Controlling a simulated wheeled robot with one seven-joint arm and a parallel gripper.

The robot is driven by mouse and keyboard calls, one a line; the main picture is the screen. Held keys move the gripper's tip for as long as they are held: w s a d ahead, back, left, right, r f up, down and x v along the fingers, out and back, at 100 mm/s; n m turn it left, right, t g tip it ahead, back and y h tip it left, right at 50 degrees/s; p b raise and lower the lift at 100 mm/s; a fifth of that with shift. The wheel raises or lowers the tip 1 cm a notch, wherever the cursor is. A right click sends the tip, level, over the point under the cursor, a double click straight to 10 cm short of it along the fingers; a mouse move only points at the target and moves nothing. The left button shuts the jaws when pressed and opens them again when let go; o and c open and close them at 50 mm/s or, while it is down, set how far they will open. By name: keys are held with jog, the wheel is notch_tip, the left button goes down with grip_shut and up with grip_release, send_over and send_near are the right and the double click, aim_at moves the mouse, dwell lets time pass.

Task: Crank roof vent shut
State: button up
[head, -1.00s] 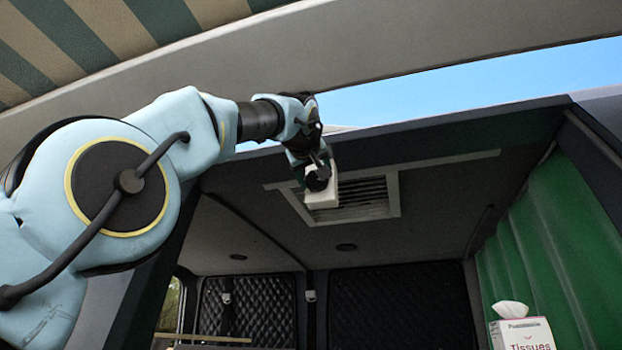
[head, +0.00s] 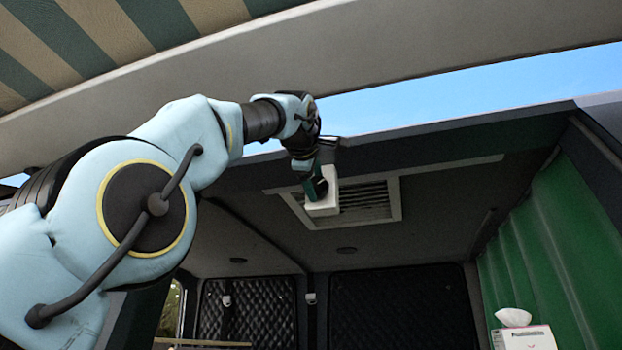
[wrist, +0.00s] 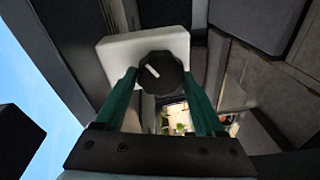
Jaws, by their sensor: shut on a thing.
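The roof vent (head: 394,200) is a pale frame with dark slats in the van ceiling. A white box (head: 322,208) sits at its left side, and it also shows in the wrist view (wrist: 118,50). A round black knob (wrist: 160,75) with a white pointer line is on the box; the line slants from upper left to lower right. My gripper (wrist: 159,73) has its green fingers on either side of the knob and is shut on it. In the head view my gripper (head: 318,180) reaches up against the box and mostly hides the knob. I cannot tell the vent's opening from here.
A striped awning (head: 110,45) is at upper left. The space below the vent looks clear.

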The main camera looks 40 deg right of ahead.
jog(key=n, duration=0.3)
jog(key=n+g, duration=0.1)
jog(key=n, duration=0.1)
jog(key=shift+w+a+r+p, duration=0.1)
jog(key=shift+a+r+p, duration=0.15)
jog(key=shift+p, duration=0.15)
jog(key=n, duration=0.4)
jog(key=shift+n+g+h, duration=0.3)
jog(key=shift+n+g, duration=0.1)
jog(key=shift+f, duration=0.1)
jog(key=o, duration=1.1)
jog(key=shift+a, duration=0.1)
jog(key=shift+o, duration=1.2)
jog(key=shift+f, duration=0.1)
jog(key=b+v, duration=0.3)
jog(key=v, duration=0.7)
jog(key=shift+s+a, duration=0.2)
jog(key=shift+a, duration=0.1)
